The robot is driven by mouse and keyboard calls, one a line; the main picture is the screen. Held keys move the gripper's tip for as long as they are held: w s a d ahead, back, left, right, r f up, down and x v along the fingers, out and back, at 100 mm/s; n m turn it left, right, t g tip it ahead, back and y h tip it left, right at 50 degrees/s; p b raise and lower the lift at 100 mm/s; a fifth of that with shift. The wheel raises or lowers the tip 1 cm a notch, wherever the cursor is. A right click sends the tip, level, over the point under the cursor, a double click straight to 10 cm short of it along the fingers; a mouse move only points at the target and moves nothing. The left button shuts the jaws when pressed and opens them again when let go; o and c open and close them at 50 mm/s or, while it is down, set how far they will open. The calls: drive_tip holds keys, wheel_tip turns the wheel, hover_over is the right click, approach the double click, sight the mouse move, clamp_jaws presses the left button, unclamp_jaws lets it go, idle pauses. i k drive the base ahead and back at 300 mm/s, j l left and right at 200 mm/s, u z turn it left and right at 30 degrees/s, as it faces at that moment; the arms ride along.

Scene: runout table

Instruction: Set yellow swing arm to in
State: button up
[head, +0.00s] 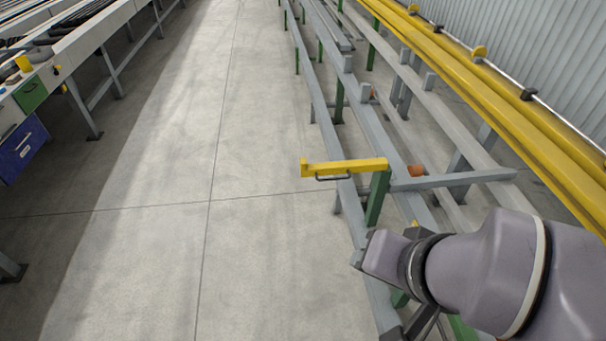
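The yellow swing arm (345,167) is a flat yellow bar with a dark handle (333,177) on its near side. It sits on top of a green post (378,196) and sticks out to the left, over the open floor of the aisle. My arm comes in from the lower right, nearer to the camera than the swing arm and apart from it in the picture. Dark parts at the bottom edge may be my gripper (424,324); its fingers are mostly cut off or hidden, so their opening is unclear.
Grey rails on green posts (339,102) run along the right of the aisle. A grey crossbar (455,179) extends right from the post. Long yellow beams (515,120) lie farther right. A bench with drawers (22,150) stands left. The concrete floor (215,200) between is clear.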

sight(350, 167)
drive_tip(key=i+j+u, duration=0.1)
drive_tip(key=i+j, duration=0.2)
drive_tip(key=i, duration=0.15)
drive_tip(key=i+j+u, duration=0.1)
drive_tip(key=i+j, duration=0.15)
drive_tip(key=i, duration=0.2)
